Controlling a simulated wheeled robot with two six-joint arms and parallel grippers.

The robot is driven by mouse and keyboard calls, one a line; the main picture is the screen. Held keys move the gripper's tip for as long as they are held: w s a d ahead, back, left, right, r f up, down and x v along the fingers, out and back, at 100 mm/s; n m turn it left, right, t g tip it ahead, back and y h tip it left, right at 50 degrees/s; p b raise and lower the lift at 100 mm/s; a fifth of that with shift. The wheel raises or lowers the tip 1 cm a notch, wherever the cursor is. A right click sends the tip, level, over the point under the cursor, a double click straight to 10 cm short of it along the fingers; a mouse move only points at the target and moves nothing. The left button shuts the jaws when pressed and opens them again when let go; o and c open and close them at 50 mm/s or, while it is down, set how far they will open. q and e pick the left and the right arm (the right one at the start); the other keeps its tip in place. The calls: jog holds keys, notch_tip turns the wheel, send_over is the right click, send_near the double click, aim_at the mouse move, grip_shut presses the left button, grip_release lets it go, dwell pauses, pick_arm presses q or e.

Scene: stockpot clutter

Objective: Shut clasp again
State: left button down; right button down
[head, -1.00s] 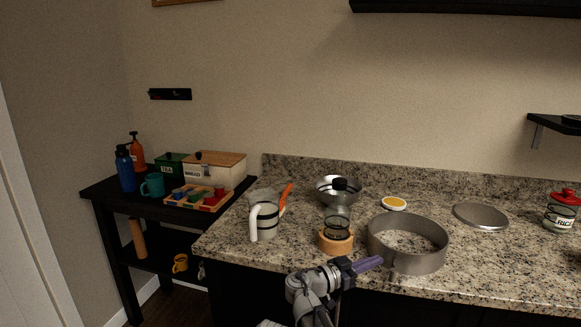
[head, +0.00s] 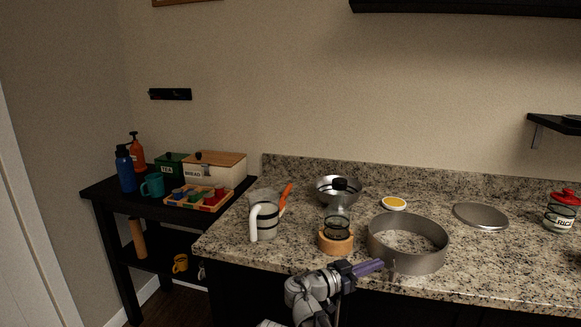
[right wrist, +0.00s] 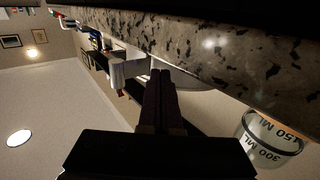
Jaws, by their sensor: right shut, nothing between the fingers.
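The grey metal ring of a springform pan (head: 425,262) stands on the granite counter near its front edge. A small light piece that may be its clasp (head: 393,264) shows on its near left side; whether it stands open is too small to tell. My right gripper (head: 377,265) has purple fingers, closed together and empty. Their tips are just left of the ring near that piece; I cannot tell whether they touch. The closed fingers also show in the right wrist view (right wrist: 161,75). My left gripper is not in view.
A glass on a wooden base (head: 337,242) stands just left of the ring. Farther left is a white-handled pitcher (head: 266,222). Behind are a metal bowl (head: 326,190) and a yellow-topped dish (head: 394,203). A flat metal disc (head: 481,216) and a rice jar (head: 562,212) are right.

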aim_at(392, 270)
jog(key=shift+s, duration=0.2)
jog(key=shift+s+d, duration=0.15)
jog(key=shift+s, duration=0.35)
jog(key=shift+s, duration=0.1)
jog(key=shift+s+d, duration=0.3)
jog(key=shift+s, duration=0.2)
dwell(0.5)
jog(key=shift+s+d, duration=0.45)
jog(key=shift+d, duration=0.1)
